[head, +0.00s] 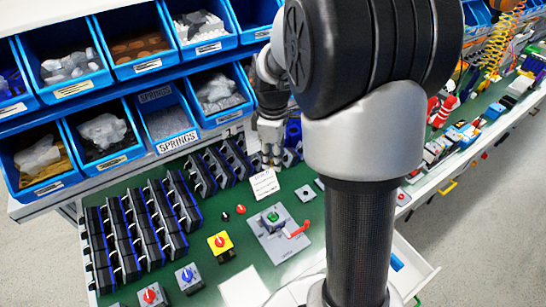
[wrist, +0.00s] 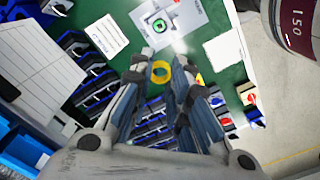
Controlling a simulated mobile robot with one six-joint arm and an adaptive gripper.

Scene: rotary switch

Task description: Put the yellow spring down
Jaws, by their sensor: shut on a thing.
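The yellow spring (wrist: 160,71) shows as a small yellow ring between the fingertips of my gripper (wrist: 162,73) in the wrist view. My gripper is shut on it. In the head view my gripper (head: 271,148) points down over the back of the green work surface (head: 180,255), near the blue-black modules and a white card. The spring cannot be made out there. A blue bin labelled SPRINGS (head: 181,141) stands to the left of my gripper, in the lower row of bins.
Rows of blue bins (head: 100,145) line the back. Several blue-black modules (head: 135,235) fill the left of the surface. A grey plate with a green knob (head: 279,240) and a red lever lies in front, with switches beside it. Cluttered parts stand at right. My arm hides the middle.

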